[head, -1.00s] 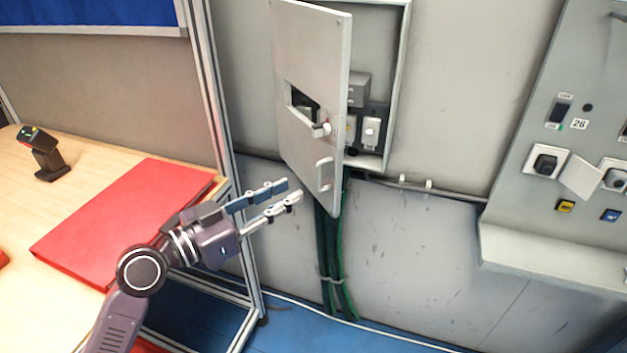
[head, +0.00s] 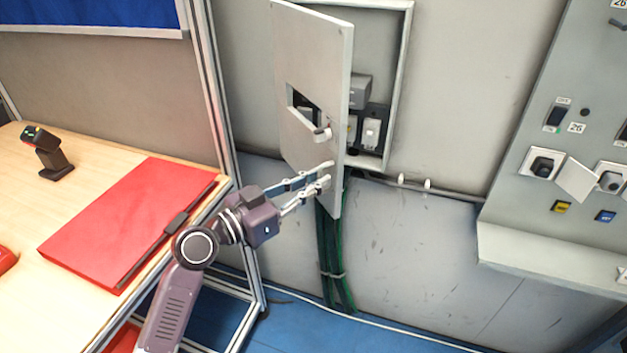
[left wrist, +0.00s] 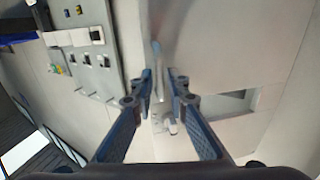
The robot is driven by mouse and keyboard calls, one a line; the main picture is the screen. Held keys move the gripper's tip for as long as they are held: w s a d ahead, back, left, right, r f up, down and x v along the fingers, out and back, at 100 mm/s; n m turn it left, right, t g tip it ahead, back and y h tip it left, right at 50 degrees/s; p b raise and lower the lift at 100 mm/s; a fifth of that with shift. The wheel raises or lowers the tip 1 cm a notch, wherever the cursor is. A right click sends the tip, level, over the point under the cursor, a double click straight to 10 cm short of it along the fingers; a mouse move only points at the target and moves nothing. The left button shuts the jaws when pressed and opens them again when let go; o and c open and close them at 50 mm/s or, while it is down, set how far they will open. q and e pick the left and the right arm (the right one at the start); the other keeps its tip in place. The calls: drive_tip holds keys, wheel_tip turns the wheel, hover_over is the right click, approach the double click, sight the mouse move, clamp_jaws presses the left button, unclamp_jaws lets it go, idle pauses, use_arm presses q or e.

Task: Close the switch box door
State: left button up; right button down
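The switch box door (head: 305,55) is a light grey panel that stands open, swung out from the switch box (head: 398,90) on the wall. My right gripper is not in view.
A table with a red folder (head: 125,220) and a barcode scanner (head: 45,150) stands at left, beside a metal frame post (head: 208,90). Green cables (head: 330,260) run down below the box. A control panel (head: 530,200) is on the right.

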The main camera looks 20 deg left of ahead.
use_arm(q)
drive_tip(key=shift+c, duration=1.3)
clamp_jaws()
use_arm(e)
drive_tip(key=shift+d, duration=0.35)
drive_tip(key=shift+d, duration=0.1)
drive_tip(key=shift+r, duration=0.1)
